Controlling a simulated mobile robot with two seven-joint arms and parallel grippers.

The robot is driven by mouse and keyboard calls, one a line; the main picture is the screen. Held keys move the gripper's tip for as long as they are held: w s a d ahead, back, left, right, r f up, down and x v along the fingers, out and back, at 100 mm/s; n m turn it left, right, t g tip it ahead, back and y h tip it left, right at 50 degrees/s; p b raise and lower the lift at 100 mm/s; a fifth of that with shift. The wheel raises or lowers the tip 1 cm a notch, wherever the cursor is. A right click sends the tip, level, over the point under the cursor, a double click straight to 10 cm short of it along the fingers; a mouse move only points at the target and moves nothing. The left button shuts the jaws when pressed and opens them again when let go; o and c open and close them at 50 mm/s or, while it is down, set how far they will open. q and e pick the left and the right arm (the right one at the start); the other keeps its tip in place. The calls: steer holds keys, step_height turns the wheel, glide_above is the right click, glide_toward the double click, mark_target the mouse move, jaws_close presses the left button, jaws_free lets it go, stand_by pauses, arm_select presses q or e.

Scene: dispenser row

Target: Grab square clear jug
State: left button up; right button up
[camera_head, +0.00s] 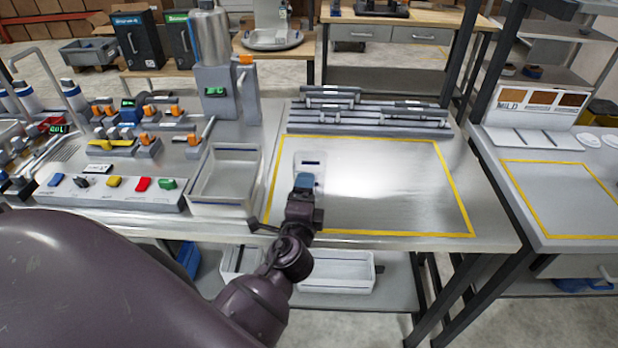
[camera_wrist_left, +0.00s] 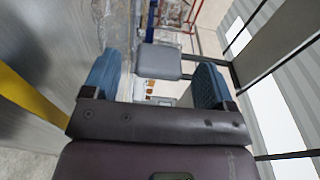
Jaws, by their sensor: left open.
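A small clear, squarish jug (camera_head: 309,160) with a dark strip on it stands on the bench, inside the left part of the yellow outline. My left gripper (camera_head: 304,182) is directly in front of it and partly covers its lower part. I cannot tell whether the gripper touches the jug. In the left wrist view, the blue fingertips of my left gripper (camera_wrist_left: 155,80) are wide apart, with no clear grip on anything. The jug cannot be made out surely in that view. My right gripper is not in view.
A white open tray (camera_head: 225,205) stands left of the outline. Dispensers and coloured switches (camera_head: 125,185) fill the bench's left side. Dark rails (camera_head: 365,118) lie behind the outlined area. The middle and right of the yellow outline (camera_head: 455,200) are clear.

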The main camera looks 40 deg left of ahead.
arm_select(q)
steer(key=shift+w+a, duration=0.25)
steer(key=shift+w, duration=0.2)
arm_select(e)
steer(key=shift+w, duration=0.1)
arm_select(q)
steer(key=c, duration=0.9)
steer(key=shift+c, duration=0.6)
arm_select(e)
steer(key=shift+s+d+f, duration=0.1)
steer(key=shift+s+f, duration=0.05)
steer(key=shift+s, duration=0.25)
arm_select(q)
steer(key=shift+r, duration=0.15)
